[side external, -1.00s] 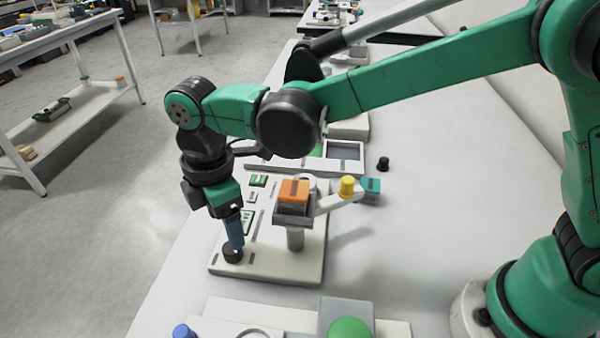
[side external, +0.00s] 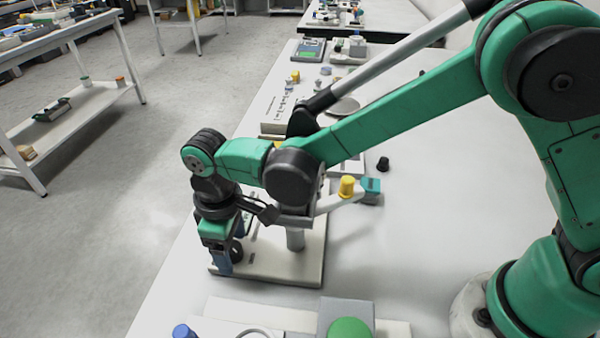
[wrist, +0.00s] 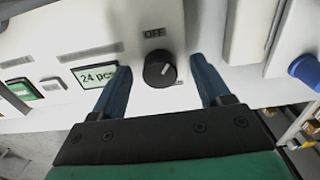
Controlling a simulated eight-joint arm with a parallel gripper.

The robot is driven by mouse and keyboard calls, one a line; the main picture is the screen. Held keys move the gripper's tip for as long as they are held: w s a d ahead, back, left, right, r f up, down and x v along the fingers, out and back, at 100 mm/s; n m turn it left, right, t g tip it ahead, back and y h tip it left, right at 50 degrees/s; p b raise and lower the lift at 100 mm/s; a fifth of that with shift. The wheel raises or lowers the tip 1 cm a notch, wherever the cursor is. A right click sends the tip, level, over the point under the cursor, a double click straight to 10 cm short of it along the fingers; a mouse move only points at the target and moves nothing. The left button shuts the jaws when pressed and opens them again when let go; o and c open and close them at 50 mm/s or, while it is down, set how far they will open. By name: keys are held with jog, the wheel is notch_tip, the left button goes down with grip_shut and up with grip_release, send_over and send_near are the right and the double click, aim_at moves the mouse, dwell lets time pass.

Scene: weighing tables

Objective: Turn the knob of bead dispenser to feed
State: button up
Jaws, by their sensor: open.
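The bead dispenser has a pale base plate (side external: 290,270) with a grey column; my arm hides its orange top in the side view. In the wrist view its round black knob (wrist: 158,70) has a white pointer mark and an "OFF" label above it. A small display (wrist: 95,75) reading "24 pcs" lies left of the knob. My gripper (wrist: 161,65) is open, its two blue fingers on either side of the knob with a visible gap to each. In the side view my gripper (side external: 228,262) is low over the front left of the base.
A yellow cap (side external: 347,187) and a teal block (side external: 371,188) stand right of the column. A black knob-like piece (side external: 384,164) stands behind them. In front is another unit with a green dome (side external: 350,330) and a blue knob (side external: 183,331). The table at right is clear.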

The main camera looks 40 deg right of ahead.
grip_shut()
jog(key=shift+m, duration=0.5)
jog(key=m, duration=0.4)
jog(key=shift+m, duration=0.4)
jog(key=m, duration=0.4)
jog(key=shift+m, duration=0.3)
grip_release()
jog(key=shift+r, duration=0.1)
